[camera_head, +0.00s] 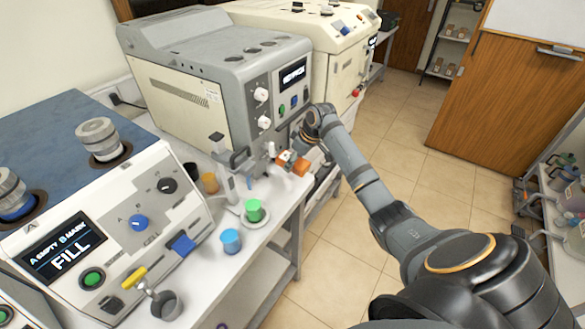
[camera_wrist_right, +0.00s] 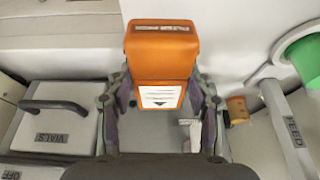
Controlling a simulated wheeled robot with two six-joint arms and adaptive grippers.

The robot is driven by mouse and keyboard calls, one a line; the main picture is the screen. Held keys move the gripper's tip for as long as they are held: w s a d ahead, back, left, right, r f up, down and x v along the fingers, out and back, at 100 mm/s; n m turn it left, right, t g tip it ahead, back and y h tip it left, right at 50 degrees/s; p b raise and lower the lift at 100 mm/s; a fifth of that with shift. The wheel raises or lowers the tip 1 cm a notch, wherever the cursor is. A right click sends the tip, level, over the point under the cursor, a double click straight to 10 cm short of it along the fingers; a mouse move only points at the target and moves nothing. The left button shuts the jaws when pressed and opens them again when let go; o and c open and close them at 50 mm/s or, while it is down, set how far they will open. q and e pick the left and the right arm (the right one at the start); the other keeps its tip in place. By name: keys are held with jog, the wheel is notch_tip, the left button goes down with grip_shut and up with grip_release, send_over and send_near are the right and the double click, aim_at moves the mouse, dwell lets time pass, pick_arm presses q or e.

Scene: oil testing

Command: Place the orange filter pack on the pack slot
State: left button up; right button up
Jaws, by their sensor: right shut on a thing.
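The orange filter pack (camera_wrist_right: 160,55) is a boxy orange block with a white arrow label. It fills the middle of the right wrist view and stands between the fingers of my right gripper (camera_wrist_right: 160,105), which is shut on it. In the head view the orange filter pack (camera_head: 300,167) shows small, at the front of the grey machine (camera_head: 225,75), with my right gripper (camera_head: 303,152) around it. I cannot tell whether it touches anything beneath. The pack slot is not clearly seen. My left gripper is not in view.
A lidded box marked VIALS (camera_wrist_right: 62,122) lies left of the pack, and a FEED tube (camera_wrist_right: 290,130) lies right. A FILL machine (camera_head: 110,235) is nearer.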

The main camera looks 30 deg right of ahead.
aim_at(292, 171)
jog(key=shift+a+f, duration=0.1)
jog(key=f, duration=0.2)
jog(key=f+p, duration=0.1)
jog(key=shift+s+a+f+p, duration=0.15)
jog(key=shift+a+f+p, duration=0.15)
jog(key=shift+a+f, duration=0.1)
jog(key=shift+f, duration=0.1)
jog(key=o, duration=1.4)
jog(key=shift+f, duration=0.1)
pick_arm(q)
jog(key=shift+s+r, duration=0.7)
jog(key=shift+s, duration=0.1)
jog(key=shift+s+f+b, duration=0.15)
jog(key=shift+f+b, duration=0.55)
jog(key=shift+b, duration=0.05)
pick_arm(e)
jog(key=v, duration=1.2)
